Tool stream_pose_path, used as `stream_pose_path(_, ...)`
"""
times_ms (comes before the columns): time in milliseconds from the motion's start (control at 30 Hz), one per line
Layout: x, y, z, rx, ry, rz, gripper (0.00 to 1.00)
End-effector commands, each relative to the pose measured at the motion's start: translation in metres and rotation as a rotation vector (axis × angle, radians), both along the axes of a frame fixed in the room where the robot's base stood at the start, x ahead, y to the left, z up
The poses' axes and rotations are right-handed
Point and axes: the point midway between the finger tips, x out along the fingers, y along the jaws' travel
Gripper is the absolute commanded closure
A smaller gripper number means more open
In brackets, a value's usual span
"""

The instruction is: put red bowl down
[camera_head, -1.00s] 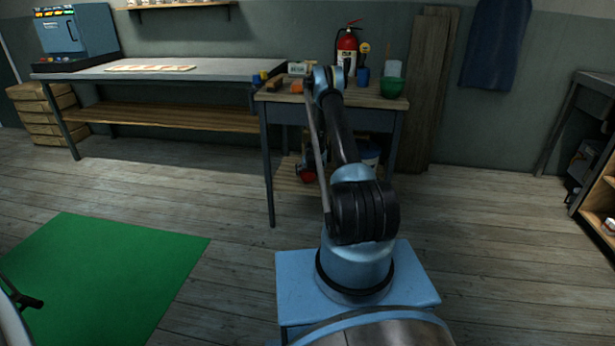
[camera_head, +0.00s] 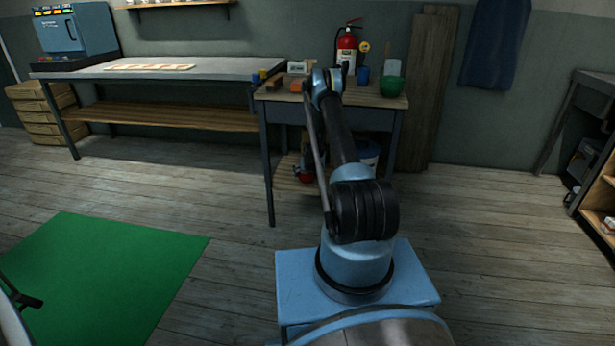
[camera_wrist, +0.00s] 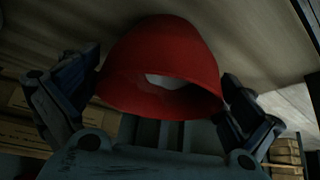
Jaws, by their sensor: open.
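The red bowl (camera_wrist: 160,60) fills the upper middle of the wrist view. My gripper is mostly hidden there.
The table (camera_head: 285,97) holds a green bowl (camera_head: 391,87), a blue cup (camera_head: 362,76) and an orange block (camera_head: 295,86). A white and blue bucket (camera_head: 369,154) stands on its lower shelf (camera_head: 284,183). A table leg (camera_head: 268,180) stands left of the red shape.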

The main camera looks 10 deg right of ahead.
Motion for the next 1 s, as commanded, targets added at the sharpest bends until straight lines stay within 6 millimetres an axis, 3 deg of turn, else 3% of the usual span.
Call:
stream_pose_path(267, -0.013, -0.001, 0.021, 0.0, 0.0, 0.0, 0.0)
stream_pose_path(800, -0.054, -0.004, 0.085, 0.0, 0.0, 0.0, 0.0)
stream_pose_path(1000, -0.063, -0.005, 0.098, 0.0, 0.0, 0.0, 0.0)
